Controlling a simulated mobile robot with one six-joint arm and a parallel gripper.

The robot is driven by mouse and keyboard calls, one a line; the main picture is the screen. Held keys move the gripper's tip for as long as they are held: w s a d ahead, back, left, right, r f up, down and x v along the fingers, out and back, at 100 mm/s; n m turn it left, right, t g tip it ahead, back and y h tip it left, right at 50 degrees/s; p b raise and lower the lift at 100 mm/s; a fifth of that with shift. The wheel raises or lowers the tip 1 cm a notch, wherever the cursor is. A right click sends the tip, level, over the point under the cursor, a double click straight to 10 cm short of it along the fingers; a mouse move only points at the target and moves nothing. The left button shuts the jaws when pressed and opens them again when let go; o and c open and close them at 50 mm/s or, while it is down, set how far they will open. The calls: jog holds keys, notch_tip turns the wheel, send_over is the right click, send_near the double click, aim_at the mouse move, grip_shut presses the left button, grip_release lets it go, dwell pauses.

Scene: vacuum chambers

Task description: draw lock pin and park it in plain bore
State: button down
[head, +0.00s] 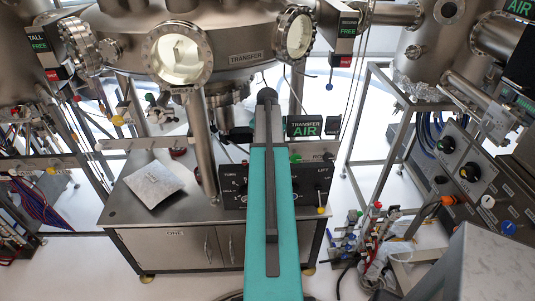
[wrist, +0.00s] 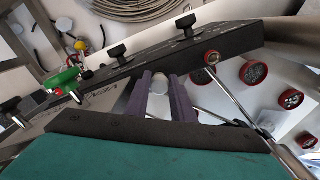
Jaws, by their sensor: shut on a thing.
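In the wrist view my gripper (wrist: 160,78) has its two purple-grey fingers closed around a pale, rounded metal piece (wrist: 158,84), which looks like the lock pin. The fingers hide its sides, so I cannot tell how far it sits in or out of a hole. The fingers are right at the edge of a long black bar (wrist: 190,48). The plain bore cannot be made out in either view. In the head view my teal arm reaches toward the panel under the transfer chamber (head: 230,57), and the gripper is hidden.
The bar carries black knobs (wrist: 187,22). A green handle (wrist: 62,80) stands at its left. Red-ringed round fittings (wrist: 253,72) and a thin metal rod (wrist: 226,96) lie right of the fingers. In the head view a metal plate (head: 153,184) lies on the cabinet top.

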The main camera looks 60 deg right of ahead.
jog(key=shift+f, duration=0.15)
jog(key=c, duration=1.4)
grip_release()
jog(key=shift+c, duration=0.2)
jog(key=shift+r+p, duration=2.15)
jog(key=shift+r, duration=1.4)
